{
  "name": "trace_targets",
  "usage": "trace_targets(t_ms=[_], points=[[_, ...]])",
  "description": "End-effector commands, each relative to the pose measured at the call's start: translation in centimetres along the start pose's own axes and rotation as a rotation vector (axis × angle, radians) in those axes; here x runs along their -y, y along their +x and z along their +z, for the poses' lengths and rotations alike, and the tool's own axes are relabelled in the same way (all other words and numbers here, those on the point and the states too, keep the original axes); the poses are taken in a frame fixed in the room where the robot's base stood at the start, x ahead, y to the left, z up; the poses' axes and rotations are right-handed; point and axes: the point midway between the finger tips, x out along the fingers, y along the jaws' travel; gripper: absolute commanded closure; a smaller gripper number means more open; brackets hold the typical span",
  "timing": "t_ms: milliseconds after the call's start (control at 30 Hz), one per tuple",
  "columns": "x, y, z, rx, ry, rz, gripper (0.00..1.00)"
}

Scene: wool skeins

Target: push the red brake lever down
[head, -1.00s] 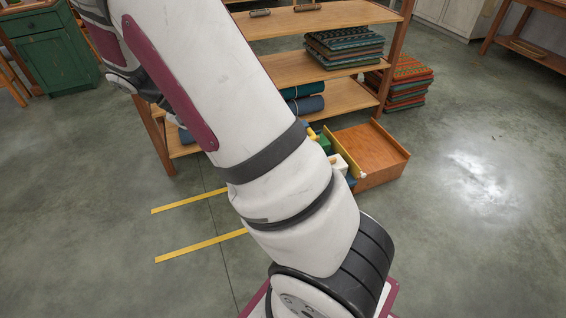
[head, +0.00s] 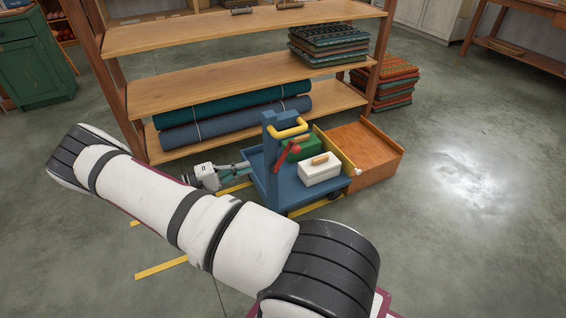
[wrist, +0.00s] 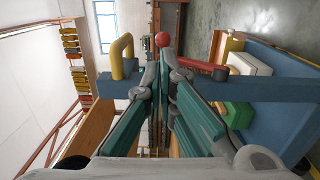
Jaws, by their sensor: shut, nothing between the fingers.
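The red brake lever (head: 286,156) with its round knob is on the blue post (head: 269,160) of a blue cart (head: 258,162), below the yellow handle (head: 289,131). The lever slants, with its knob at the upper end. My gripper (head: 246,166) is shut and empty, just left of the post in the head view. In the wrist view, my fingertips (wrist: 162,74) are together, and the lever's red knob (wrist: 162,40) shows just beyond them. The lever's red bar (wrist: 198,65) runs right from there. I cannot tell whether the fingers touch the lever.
The cart carries a white box (head: 320,171) and a green box (head: 303,148). An orange-brown ramp (head: 365,155) adjoins its right side. A wooden shelf (head: 225,88) with rolled cloth stands behind. Yellow floor strips (head: 161,269) lie nearby. Open floor is at right.

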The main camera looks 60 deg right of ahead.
Motion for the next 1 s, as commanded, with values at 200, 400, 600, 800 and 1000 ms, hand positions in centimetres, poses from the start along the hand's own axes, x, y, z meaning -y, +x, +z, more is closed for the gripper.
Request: trace_targets(t_ms=[200,400,600,800,1000], points=[[2.5,0.5,-0.5,-0.039,0.013,0.068,1.00],[2.6,0.6,-0.6,-0.044,0.016,0.075,1.00],[2.6,0.6,-0.6,-0.043,0.015,0.074,1.00],[2.5,2.2,-0.6,-0.040,0.015,0.073,1.00],[2.4,5.8,-0.7,-0.039,0.014,0.073,1.00]])
